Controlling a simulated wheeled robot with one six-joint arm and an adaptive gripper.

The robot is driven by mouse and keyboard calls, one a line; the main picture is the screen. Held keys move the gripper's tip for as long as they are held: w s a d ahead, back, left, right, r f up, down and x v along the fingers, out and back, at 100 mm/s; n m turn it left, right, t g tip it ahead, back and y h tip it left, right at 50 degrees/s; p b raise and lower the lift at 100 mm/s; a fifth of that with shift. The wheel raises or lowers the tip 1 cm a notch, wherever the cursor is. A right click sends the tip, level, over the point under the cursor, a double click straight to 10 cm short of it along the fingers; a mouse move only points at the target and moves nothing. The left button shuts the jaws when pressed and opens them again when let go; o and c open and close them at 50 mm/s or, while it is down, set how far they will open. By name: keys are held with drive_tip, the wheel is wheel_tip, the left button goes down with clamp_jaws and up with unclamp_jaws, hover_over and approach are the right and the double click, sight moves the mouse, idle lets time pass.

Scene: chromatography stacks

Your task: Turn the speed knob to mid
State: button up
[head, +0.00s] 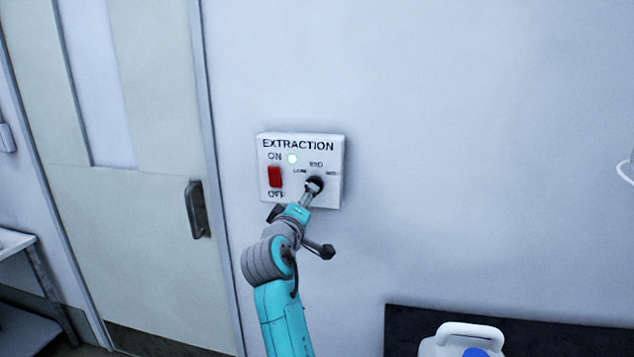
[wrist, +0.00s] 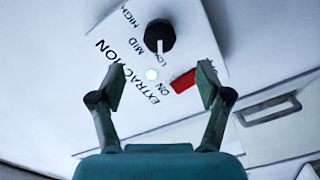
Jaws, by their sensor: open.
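The speed knob (wrist: 160,38) is round and black with a white pointer line, on a white panel marked EXTRACTION (head: 298,145). In the wrist view the pointer points down, towards the LOW label. MID lies to the lower left of the knob and HIGH to the upper left. My gripper (wrist: 161,82) is open and empty, its two fingers apart with the knob beyond their tips. In the head view my gripper (head: 311,190) is in front of the knob (head: 318,182) and partly hides it. I see no contact with the knob.
A red ON/OFF switch (head: 274,177) sits left of the knob, close to one finger in the wrist view. A green light (head: 292,159) is lit. A door with a handle (head: 197,209) is at left; a white jug (head: 462,339) stands lower right. The wall around the panel is clear.

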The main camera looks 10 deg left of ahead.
sight(316, 179)
drive_tip(key=w, duration=1)
drive_tip(key=shift+w+d, duration=0.2)
drive_tip(key=shift+w, duration=0.15)
drive_tip(key=c, duration=1.2)
drive_tip(key=shift+m, duration=0.3)
drive_tip(key=m, duration=0.5)
drive_tip(key=shift+m, duration=0.3)
drive_tip(key=m, duration=0.5)
drive_tip(key=shift+m, duration=0.4)
